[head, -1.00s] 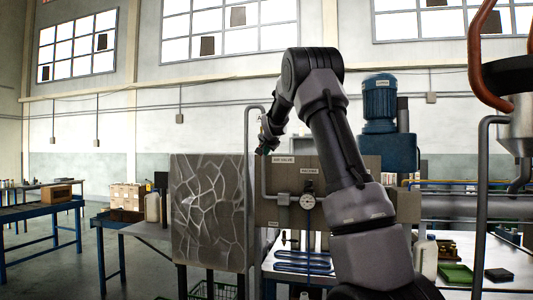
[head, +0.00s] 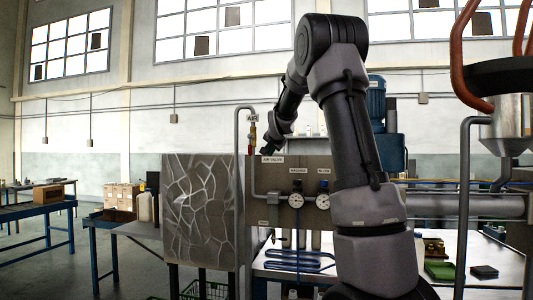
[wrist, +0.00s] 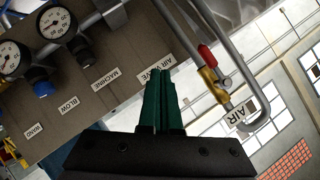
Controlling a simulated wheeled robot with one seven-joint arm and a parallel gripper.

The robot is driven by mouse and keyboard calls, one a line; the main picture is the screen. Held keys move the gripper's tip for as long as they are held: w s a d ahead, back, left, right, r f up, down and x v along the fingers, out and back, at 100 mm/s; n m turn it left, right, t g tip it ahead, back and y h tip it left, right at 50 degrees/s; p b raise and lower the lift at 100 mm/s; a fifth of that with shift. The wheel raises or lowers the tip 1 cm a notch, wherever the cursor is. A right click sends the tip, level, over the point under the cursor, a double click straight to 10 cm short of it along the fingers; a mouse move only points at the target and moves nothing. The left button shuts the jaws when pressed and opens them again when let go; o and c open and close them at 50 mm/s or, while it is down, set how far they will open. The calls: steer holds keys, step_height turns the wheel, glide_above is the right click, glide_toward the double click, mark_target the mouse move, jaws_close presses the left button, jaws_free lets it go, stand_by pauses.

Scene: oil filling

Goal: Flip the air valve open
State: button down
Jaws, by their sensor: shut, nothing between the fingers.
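The air valve (head: 252,137) sits on the upright grey pipe at the left of the panel, under the AIR label (head: 253,118). In the wrist view its brass body (wrist: 212,84) and red handle (wrist: 207,55) show clearly, the handle lying along the pipe. My gripper (head: 266,151) is just right of the valve and slightly lower in the head view. In the wrist view its green fingers (wrist: 161,72) are together and empty, left of the valve with a visible gap.
The brown panel (head: 283,181) carries gauges (head: 323,202) and blue and black knobs (wrist: 43,88). The bent grey pipe (head: 240,180) stands left of it, beside a cracked-pattern board (head: 198,215). Blue tubing (head: 297,262) lies on the bench below.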

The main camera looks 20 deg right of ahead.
steer(key=shift+s, duration=1.1)
steer(key=s+a+f+n+g+y, duration=0.1)
steer(key=s+a+f+n, duration=0.1)
steer(key=s, duration=1.2)
steer(key=s+a+f+n+g+y, duration=0.2)
steer(key=s+a+f, duration=0.2)
steer(key=s, duration=1)
steer(key=s+a+f+n+g+y, duration=0.1)
steer(key=s+a+f+n+g, duration=0.1)
steer(key=s+a, duration=0.6)
steer(key=s+f+n, duration=0.1)
steer(key=s, duration=0.5)
steer(key=shift+s+a, duration=0.2)
steer(key=shift+a, duration=0.05)
